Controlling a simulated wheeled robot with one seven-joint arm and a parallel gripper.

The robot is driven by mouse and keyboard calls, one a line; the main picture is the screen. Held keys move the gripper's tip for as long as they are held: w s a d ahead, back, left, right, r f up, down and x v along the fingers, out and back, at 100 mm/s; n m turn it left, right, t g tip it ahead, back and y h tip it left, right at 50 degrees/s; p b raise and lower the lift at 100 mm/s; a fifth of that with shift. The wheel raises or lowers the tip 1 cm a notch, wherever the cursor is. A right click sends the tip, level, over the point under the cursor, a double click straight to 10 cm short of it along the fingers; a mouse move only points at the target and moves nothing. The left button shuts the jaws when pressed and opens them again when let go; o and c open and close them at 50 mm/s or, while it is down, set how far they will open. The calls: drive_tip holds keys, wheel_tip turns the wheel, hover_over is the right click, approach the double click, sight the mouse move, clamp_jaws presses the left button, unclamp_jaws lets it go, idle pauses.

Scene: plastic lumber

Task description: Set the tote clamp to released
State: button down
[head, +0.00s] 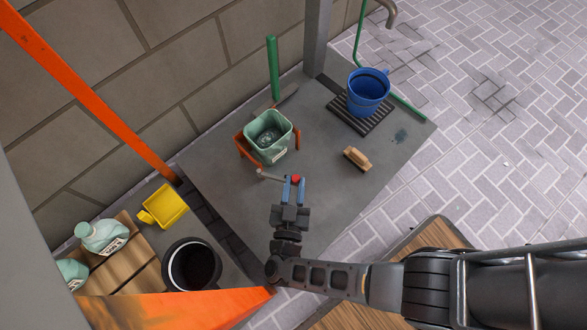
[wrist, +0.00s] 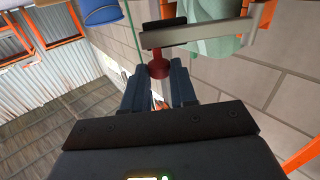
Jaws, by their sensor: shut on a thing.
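The green tote (head: 268,135) stands upright on the grey slab, held by an orange frame (head: 242,146); part of the tote shows at the top of the wrist view (wrist: 205,10). The clamp's grey lever (head: 269,176) extends from near the tote's front toward my gripper. In the wrist view this lever (wrist: 215,32) is a flat bar ending at a red knob (wrist: 159,70). My gripper (head: 293,181) has its blue-grey fingers closed on either side of the red knob. The clamp's contact with the tote is not clear.
A blue bucket (head: 368,88) stands on a dark grate. A wooden brush (head: 357,158) lies on the slab. A yellow container (head: 164,206), a black bucket (head: 193,265) and pale jugs (head: 101,235) are at left. An orange post (head: 95,90) rises nearby.

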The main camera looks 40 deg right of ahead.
drive_tip(key=shift+s+d, duration=0.1)
drive_tip(key=shift+d, duration=0.05)
drive_tip(key=c, duration=1.2)
unclamp_jaws()
drive_tip(key=s+d+r+p, duration=0.1)
drive_tip(key=d+r+p, duration=0.2)
drive_tip(key=s+d+r+p, duration=0.2)
drive_tip(key=d+r+p, duration=0.1)
drive_tip(key=d+r, duration=0.1)
drive_tip(key=s+d+r+p, duration=0.2)
drive_tip(key=d+r+p, duration=0.1)
drive_tip(key=r, duration=0.1)
drive_tip(key=shift+s+d+p, duration=0.15)
drive_tip(key=shift+p, duration=0.25)
